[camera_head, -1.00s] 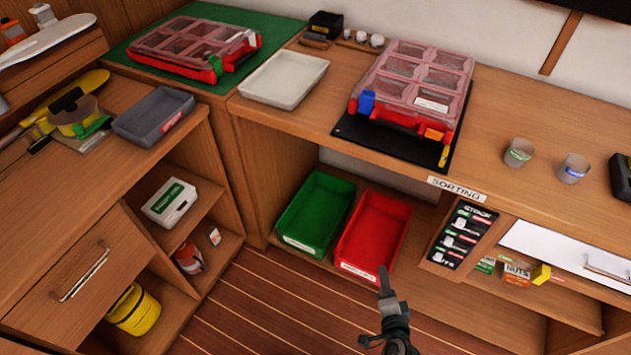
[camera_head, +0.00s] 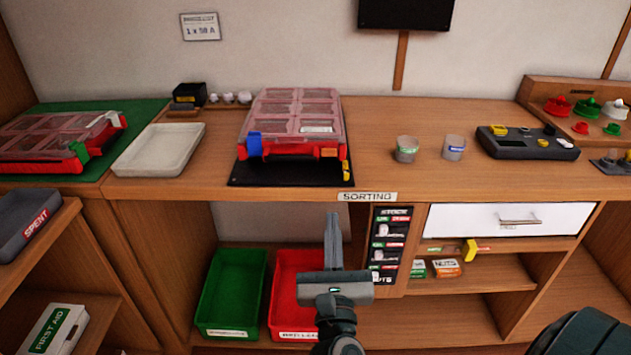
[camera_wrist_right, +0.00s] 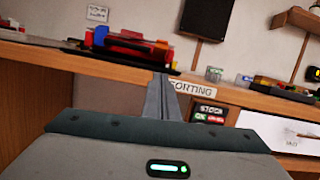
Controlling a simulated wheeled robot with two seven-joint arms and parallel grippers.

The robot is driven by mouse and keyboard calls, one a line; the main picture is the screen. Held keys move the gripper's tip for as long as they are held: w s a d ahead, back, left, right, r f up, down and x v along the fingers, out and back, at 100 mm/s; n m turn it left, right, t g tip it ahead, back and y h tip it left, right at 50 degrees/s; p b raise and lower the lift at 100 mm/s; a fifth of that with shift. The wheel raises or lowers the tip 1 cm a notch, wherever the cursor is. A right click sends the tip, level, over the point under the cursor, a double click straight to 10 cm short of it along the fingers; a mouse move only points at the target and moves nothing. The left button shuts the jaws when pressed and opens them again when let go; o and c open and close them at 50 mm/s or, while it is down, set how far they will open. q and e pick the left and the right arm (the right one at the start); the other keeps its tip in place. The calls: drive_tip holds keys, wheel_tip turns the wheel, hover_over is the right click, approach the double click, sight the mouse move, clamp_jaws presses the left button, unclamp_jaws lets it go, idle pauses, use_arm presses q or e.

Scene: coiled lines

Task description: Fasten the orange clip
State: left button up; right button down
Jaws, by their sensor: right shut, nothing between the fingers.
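A red organiser case (camera_head: 292,118) with a clear compartmented lid stands on a black mat on the bench. A blue clip (camera_head: 255,144) is at its front left. The orange clip (camera_head: 328,152) is at its front right, small in view; I cannot tell whether it is latched. The case and the orange clip (camera_wrist_right: 160,45) also show in the right wrist view. My right gripper (camera_head: 332,216) is shut and empty, pointing up in front of the bench, below and apart from the case. Its closed fingers also show in the wrist view (camera_wrist_right: 162,80). My left gripper is out of view.
The bench edge with the SORTING label (camera_head: 367,197) lies between my right gripper and the case. A white tray (camera_head: 160,150) is left of the case; two cups (camera_head: 406,149) stand to its right. Green (camera_head: 232,290) and red bins are below the bench.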

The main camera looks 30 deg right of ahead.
sight(333, 185)
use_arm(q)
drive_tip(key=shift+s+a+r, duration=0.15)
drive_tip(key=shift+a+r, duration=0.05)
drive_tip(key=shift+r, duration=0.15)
use_arm(e)
drive_tip(key=shift+s+r+m, duration=0.25)
drive_tip(key=shift+r+m, duration=0.1)
drive_tip(key=shift+m, duration=0.15)
